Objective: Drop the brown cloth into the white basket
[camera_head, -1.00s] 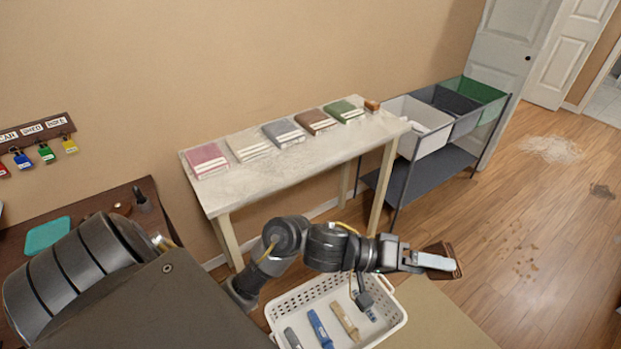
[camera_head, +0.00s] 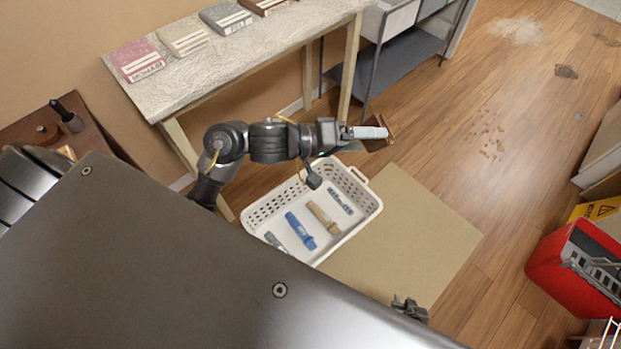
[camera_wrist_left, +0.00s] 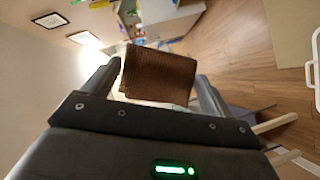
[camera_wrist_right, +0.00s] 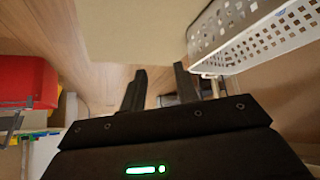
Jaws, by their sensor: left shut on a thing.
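The brown cloth (camera_head: 377,143) is held folded in my left gripper (camera_head: 370,132), up in the air near the right far corner of the basket in the head view. In the left wrist view the cloth (camera_wrist_left: 158,73) spans the space between the fingers. The white basket (camera_head: 349,236) is perforated and stands on the floor. Several blue, beige and grey items lie in it. My right gripper (camera_head: 410,307) is near the bottom of the head view, lower right of the basket. Its fingers are apart and empty in the right wrist view (camera_wrist_right: 160,87), where the basket (camera_wrist_right: 255,45) shows upper right.
A dark metal rack (camera_head: 400,70) with bins is at the top. A beige mat (camera_head: 410,240) lies right of the basket. A red container (camera_head: 560,265) stands at the far right. Open wooden floor lies between.

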